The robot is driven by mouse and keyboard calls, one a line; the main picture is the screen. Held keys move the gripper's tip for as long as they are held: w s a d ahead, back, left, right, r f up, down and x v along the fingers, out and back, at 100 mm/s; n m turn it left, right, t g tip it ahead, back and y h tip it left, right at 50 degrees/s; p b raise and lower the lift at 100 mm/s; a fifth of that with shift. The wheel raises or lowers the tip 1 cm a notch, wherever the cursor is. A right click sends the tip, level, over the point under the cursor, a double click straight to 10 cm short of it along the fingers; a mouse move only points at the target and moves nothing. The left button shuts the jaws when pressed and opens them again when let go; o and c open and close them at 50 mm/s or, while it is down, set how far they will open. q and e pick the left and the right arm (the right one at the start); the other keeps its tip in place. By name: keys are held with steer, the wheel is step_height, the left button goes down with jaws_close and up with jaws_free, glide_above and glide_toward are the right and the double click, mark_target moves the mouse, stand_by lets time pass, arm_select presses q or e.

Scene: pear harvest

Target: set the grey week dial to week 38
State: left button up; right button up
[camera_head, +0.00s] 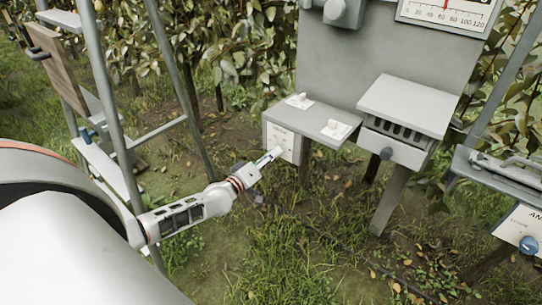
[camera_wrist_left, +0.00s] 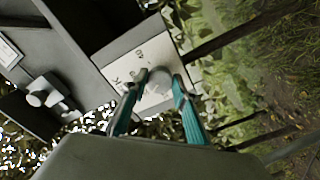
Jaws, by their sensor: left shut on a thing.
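The grey week dial (camera_wrist_left: 159,77) is a round knob on a pale printed panel, seen in the left wrist view between my two teal fingers. The panel (camera_head: 284,135) is the front face of a low grey box in the head view, where the gripper mostly hides the dial. My left gripper (camera_head: 276,152) reaches the panel from the lower left and is shut on the dial. It also shows in the left wrist view (camera_wrist_left: 159,80). My right gripper is out of view.
Two small white switches stand on top of the grey box (camera_head: 318,116). A slotted unit with a round knob (camera_head: 386,153) is to its right. A blue dial (camera_head: 528,245) is at the far right. Ladder rails (camera_head: 105,80) stand at the left, close to my arm. Grass lies below.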

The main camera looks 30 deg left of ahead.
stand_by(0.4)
arm_select(q)
steer(key=o, duration=1.1)
steer(key=s, duration=0.8)
steer(key=s+a, duration=0.1)
steer(key=s, duration=0.3)
steer(key=shift+d, duration=0.1)
steer(key=s+d+f+m+g, duration=0.2)
steer(key=s+d+f+m, duration=0.2)
steer(key=s+d, duration=0.3)
steer(key=s+d+f+m+g+p, duration=0.1)
steer(key=s+d+f+m+g, duration=0.2)
steer(key=s+d, duration=0.4)
steer(key=s+d+f+m+g+h+p, duration=0.1)
steer(key=s+d+f+m+g, duration=0.1)
steer(key=s+d+f+m, duration=0.4)
steer(key=shift+s+d+f, duration=0.25)
steer(key=shift+d, duration=0.35)
steer(key=shift+s+d+f, duration=0.25)
steer(key=shift+d, duration=0.3)
steer(key=shift+s+d+f, duration=0.25)
steer(key=shift+d, duration=0.35)
